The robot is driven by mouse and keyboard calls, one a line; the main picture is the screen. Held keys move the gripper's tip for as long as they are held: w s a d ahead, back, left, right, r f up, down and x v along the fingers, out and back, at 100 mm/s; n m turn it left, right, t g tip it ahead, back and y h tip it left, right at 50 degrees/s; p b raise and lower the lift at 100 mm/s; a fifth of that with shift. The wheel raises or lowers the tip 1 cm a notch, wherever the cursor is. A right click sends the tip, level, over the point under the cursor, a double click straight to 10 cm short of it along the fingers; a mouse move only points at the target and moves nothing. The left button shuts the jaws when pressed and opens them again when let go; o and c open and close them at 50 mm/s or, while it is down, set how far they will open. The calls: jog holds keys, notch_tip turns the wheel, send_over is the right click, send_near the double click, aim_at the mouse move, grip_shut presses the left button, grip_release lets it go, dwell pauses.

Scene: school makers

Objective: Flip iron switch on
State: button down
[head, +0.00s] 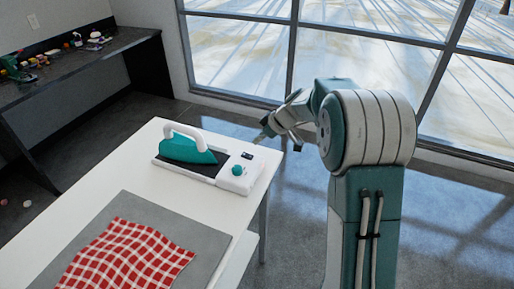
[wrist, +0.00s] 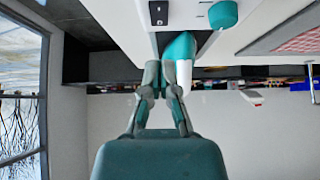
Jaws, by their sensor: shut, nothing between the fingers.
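The teal iron with a white handle (head: 190,149) rests on the dark pad of a white base at the table's far end. The base's white control panel (head: 232,184) carries a small black switch (head: 247,155) and a teal knob (head: 238,170). In the wrist view the switch (wrist: 158,13) is at the top centre, with the knob (wrist: 222,14) to its right. My gripper (head: 263,135) is shut and empty, just beyond the panel's far right corner, near the switch. In the wrist view the fingertips (wrist: 161,70) appear below the switch, apart from it. Which way the switch is set cannot be told.
The white table (head: 135,170) holds a grey mat (head: 215,240) with a red checked cloth (head: 125,255) in front. A dark bench (head: 75,68) with small items stands along the left wall. Large windows (head: 360,70) are behind. Floor to the right is open.

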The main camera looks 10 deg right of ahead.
jog(key=shift+s+d+r, duration=2)
jog(key=shift+d+r, duration=0.55)
jog(key=shift+d, duration=0.6)
jog(key=s+a+r+m+h, duration=0.2)
jog(key=s+a+r, duration=0.1)
jog(key=s, duration=0.5)
jog(key=s+a+r+m+h, duration=0.1)
jog(key=s+a+r+m, duration=0.25)
jog(key=s, duration=0.35)
jog(key=s+m+t+h, duration=0.1)
jog(key=s+m+h, duration=0.2)
jog(key=s, duration=1.3)
jog(key=shift+s+a+f+m, duration=0.2)
jog(key=shift+f+m, duration=0.25)
jog(key=shift+m, duration=0.7)
